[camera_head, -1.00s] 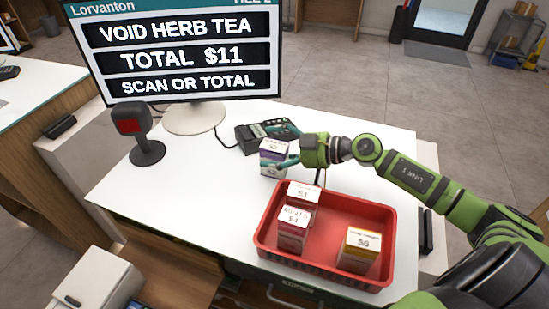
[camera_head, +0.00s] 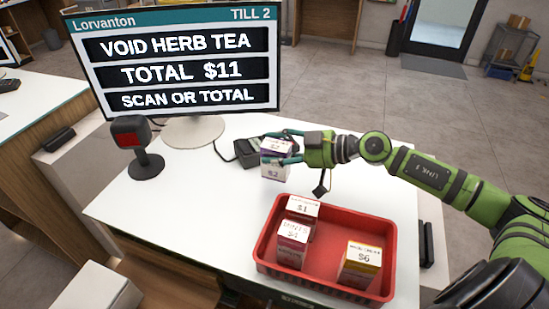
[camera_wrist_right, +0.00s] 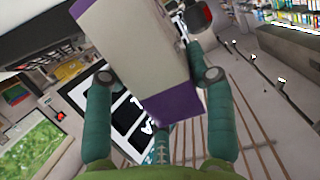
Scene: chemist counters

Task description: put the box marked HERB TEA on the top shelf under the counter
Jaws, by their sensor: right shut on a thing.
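My right gripper (camera_head: 279,148) is shut on a white and purple box (camera_head: 276,163) marked $2, held slightly above the counter (camera_head: 190,200). The box's name is too small to read, so I cannot confirm HERB TEA on it. In the right wrist view the box (camera_wrist_right: 135,50) sits between the two teal fingers (camera_wrist_right: 157,85), tilted in the picture, with a purple band at its lower end. Brown wood (camera_head: 170,262) shows below the counter's near edge; I cannot make out the top shelf there. My left gripper is not in view.
A red tray (camera_head: 335,225) holds boxes marked $1 (camera_head: 303,205), $4 (camera_head: 292,243) and $6 (camera_head: 360,264). A till screen (camera_head: 180,68) reads VOID HERB TEA, TOTAL $11. A scanner (camera_head: 136,145) and a card terminal (camera_head: 246,152) stand nearby. The counter's left half is mostly clear.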

